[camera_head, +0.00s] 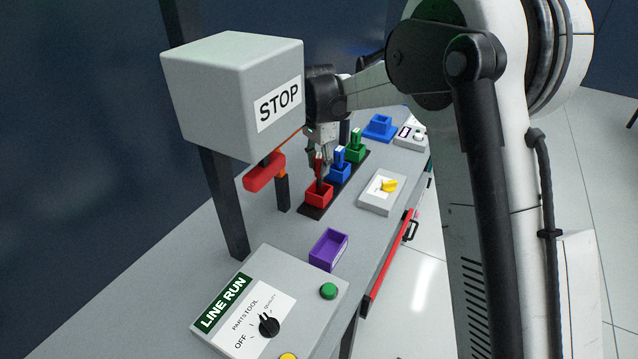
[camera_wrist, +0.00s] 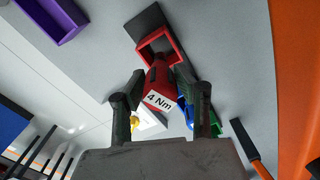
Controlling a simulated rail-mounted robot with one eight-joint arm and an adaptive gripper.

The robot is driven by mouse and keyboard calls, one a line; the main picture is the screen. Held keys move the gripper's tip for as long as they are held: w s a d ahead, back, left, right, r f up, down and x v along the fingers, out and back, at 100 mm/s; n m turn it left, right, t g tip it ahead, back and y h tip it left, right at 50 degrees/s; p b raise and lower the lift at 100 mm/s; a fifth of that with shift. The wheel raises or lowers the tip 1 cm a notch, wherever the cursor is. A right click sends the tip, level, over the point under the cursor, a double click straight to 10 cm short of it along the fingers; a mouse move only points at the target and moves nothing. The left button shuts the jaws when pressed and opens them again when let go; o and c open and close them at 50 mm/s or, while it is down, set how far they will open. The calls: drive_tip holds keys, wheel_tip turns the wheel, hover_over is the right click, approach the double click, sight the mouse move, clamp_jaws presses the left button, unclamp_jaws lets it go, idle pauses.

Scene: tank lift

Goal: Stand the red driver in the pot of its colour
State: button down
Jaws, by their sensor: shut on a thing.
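My gripper (camera_head: 322,172) is shut on the red driver (camera_head: 318,163), at the near end of the row of pots. The wrist view shows the driver (camera_wrist: 160,84) between both fingers (camera_wrist: 158,92), its "4 Nm" label facing the camera. The red pot (camera_head: 319,198) is directly below my gripper in the head view. In the wrist view the driver's far end overlaps the open square of the red pot (camera_wrist: 154,41). I cannot tell how deep it is inside or whether it touches the bottom.
A blue pot (camera_head: 340,174) and a green pot (camera_head: 355,154) hold drivers just behind. A grey STOP box (camera_head: 215,85) on a post and a red handle (camera_head: 265,173) stand left, close to the arm. A purple bin (camera_head: 329,250) and switch box (camera_head: 383,191) lie nearby.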

sight(319, 178)
drive_tip(key=shift+f, duration=2.6)
drive_tip(key=c, duration=1.3)
unclamp_jaws()
